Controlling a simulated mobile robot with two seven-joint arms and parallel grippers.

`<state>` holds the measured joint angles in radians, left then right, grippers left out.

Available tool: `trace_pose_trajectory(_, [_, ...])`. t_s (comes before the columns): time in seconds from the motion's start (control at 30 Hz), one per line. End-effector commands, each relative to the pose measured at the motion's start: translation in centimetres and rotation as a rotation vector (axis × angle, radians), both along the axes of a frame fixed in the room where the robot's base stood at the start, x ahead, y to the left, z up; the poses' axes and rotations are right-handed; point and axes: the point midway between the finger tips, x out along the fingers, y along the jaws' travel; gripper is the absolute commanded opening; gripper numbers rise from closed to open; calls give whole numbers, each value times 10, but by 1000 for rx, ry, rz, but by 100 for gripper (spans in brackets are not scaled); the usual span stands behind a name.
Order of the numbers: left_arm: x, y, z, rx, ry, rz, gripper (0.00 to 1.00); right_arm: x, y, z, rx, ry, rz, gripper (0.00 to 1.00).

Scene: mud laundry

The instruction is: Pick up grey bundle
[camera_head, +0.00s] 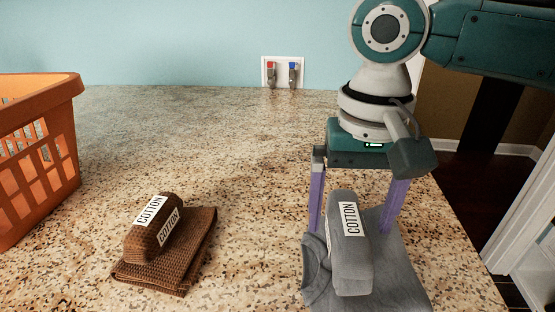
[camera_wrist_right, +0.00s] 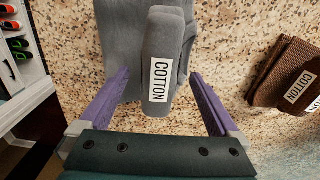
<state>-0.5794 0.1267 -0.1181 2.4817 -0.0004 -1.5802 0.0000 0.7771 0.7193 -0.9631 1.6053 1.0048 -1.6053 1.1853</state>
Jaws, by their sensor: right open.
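The grey bundle (camera_head: 349,262) is a rolled grey cloth with a white COTTON label, lying on a flat grey cloth (camera_head: 400,275) near the counter's right side. My right gripper (camera_head: 350,225) points down over it with its purple fingers apart, one on each side of the roll. In the right wrist view the bundle (camera_wrist_right: 165,60) lies between the open fingers (camera_wrist_right: 160,85), with visible gaps to both. Whether the fingertips touch the flat cloth is hard to tell. My left gripper is not in view.
A brown COTTON bundle (camera_head: 155,228) lies on a folded brown cloth (camera_head: 190,262) to the left. An orange basket (camera_head: 40,150) stands at the far left. The speckled counter (camera_head: 235,150) is clear between them and the wall taps (camera_head: 283,72). The counter's edge is on the right.

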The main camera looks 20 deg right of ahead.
Motion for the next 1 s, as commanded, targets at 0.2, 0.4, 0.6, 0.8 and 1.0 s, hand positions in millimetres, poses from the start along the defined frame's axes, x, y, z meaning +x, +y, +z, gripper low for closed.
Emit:
trace_pose_trajectory(0.2, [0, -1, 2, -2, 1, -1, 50, 0, 0, -20, 0, -1, 1, 98])
trace_pose_trajectory(0.4, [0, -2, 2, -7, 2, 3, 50, 0, 0, -20, 0, -1, 2, 96])
trace_pose_trajectory(0.6, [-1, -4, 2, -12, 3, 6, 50, 0, 0, -20, 0, -1, 2, 74])
trace_pose_trajectory(0.8, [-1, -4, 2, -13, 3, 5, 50, 0, 0, -20, 0, -1, 1, 51])
trace_pose_trajectory(1.0, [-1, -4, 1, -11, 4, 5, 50, 0, 0, -20, 0, -1, 2, 29])
